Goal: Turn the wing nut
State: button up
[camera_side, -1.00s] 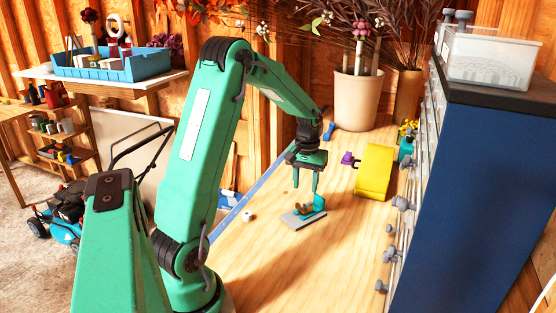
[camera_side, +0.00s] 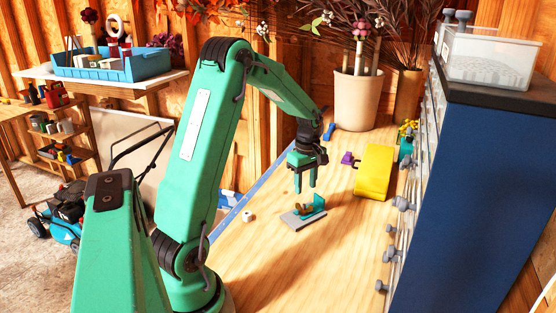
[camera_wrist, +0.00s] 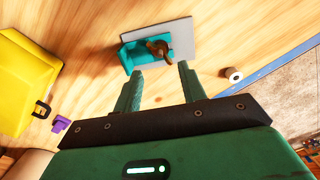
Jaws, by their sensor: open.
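The brown wing nut (camera_wrist: 158,47) sits at the teal bracket (camera_wrist: 133,54) on a flat grey plate (camera_wrist: 181,37). In the side view the wing nut (camera_side: 303,209) is small, with the bracket's raised teal part (camera_side: 319,203) to its right. The plate (camera_side: 290,221) lies on the wooden bench. My gripper (camera_side: 305,189) points down above the wing nut, apart from it. In the wrist view my gripper (camera_wrist: 160,69) has its two green fingers apart, with nothing between them. The nut's lower part is hard to make out.
A white roll (camera_side: 248,216) lies left of the plate. A yellow object (camera_side: 374,173) and a small purple piece (camera_side: 347,158) are to the right, near the blue drawer cabinet (camera_side: 470,190). A beige plant pot (camera_side: 357,98) stands behind. The bench front is clear.

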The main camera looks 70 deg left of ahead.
aim_at(304, 211)
jog(key=shift+f, duration=0.1)
jog(key=shift+f, duration=3.8)
jog(key=shift+c, duration=0.4)
grip_shut()
